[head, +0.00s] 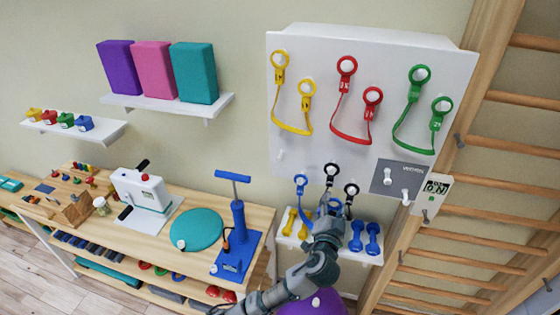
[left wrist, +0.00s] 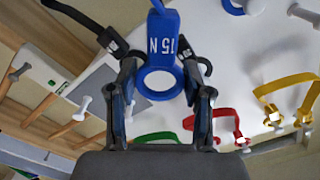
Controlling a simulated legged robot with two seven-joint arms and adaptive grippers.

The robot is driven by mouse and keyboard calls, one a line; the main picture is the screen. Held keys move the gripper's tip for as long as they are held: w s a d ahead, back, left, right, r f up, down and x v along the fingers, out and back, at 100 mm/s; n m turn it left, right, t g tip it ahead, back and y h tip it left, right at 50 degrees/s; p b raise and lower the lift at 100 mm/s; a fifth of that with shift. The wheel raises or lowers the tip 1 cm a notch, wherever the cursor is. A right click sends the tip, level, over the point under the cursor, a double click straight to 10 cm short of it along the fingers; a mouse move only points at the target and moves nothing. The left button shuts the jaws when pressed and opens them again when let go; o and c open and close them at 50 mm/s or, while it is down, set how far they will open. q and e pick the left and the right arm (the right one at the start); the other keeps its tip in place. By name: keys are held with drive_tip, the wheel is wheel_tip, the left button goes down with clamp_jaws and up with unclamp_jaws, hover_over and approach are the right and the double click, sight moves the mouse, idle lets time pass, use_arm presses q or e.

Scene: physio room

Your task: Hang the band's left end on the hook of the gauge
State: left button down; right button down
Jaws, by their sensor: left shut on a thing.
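My left gripper (head: 335,212) is in front of the lower part of the white wall board. It is shut on a blue band end (left wrist: 162,35), a tag marked 15 N with a ring, which shows between the fingers in the left wrist view (left wrist: 160,97). The blue band's other end (head: 301,184) hangs on the board, left of the gripper. The gauge (head: 433,192), a pale box with a digital display, is at the board's lower right, beside the wooden wall bars. Its small hook (head: 425,215) is below the display. The gripper is left of the hook and apart from it. My right gripper is out of view.
A black band (head: 331,170) hangs close above the gripper. Yellow (head: 280,67), red (head: 346,66) and green (head: 419,74) bands hang higher. A grey plate (head: 397,178) with pegs lies between gripper and gauge. Dumbbells (head: 372,238) sit on a shelf below.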

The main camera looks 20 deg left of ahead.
use_arm(q)
drive_tip(key=d+f+m+b, duration=0.1)
drive_tip(key=d+f+m, duration=0.2)
drive_tip(key=d, duration=0.4)
drive_tip(key=d+f+m+b, duration=0.1)
drive_tip(key=d+f+m, duration=0.2)
drive_tip(key=d, duration=0.5)
drive_tip(key=shift+d, duration=0.2)
drive_tip(key=shift+f, duration=0.1)
